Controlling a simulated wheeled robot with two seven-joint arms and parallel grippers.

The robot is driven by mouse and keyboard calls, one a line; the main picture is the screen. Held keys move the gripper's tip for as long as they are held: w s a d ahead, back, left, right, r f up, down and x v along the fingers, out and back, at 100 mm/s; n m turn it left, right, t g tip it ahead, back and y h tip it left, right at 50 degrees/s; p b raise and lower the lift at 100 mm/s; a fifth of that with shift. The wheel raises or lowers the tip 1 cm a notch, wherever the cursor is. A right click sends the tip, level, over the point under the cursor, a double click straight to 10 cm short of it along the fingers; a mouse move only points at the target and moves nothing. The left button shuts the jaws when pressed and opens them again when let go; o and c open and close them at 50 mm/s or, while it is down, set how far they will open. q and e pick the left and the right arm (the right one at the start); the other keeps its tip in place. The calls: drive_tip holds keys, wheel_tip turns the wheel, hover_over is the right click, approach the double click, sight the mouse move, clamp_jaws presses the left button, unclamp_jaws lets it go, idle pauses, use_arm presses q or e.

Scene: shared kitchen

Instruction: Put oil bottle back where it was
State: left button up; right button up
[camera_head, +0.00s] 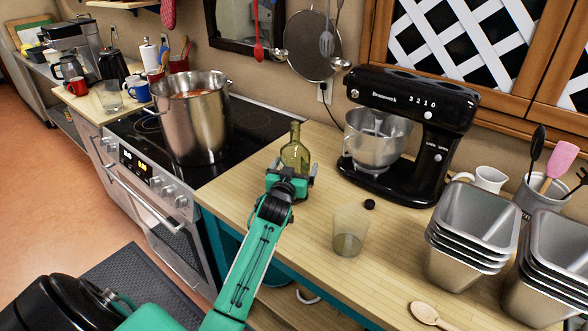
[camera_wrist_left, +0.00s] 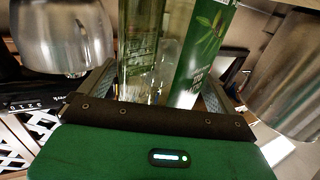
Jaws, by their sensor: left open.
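The oil bottle (camera_head: 294,154) is olive-green glass with a narrow neck. It stands upright on the wooden counter between the stove and the black mixer, its lower part hidden by my left gripper (camera_head: 289,178). In the left wrist view, the bottle (camera_wrist_left: 140,45) shows a green label with leaves (camera_wrist_left: 208,45). My left gripper (camera_wrist_left: 158,88) is open, with its fingers on either side of the bottle. I cannot tell whether either finger touches it. My right gripper is not in view.
A steel pot (camera_head: 190,120) stands on the stove, left of the bottle. The black mixer (camera_head: 405,135) is to the right. A glass with some liquid (camera_head: 349,232), a small black cap (camera_head: 369,204), stacked metal tins (camera_head: 468,235) and a wooden spoon (camera_head: 428,315) sit on the counter.

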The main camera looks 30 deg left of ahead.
use_arm(q)
drive_tip(key=shift+r, duration=0.15)
drive_tip(key=b+v, duration=0.2)
drive_tip(key=v, duration=1)
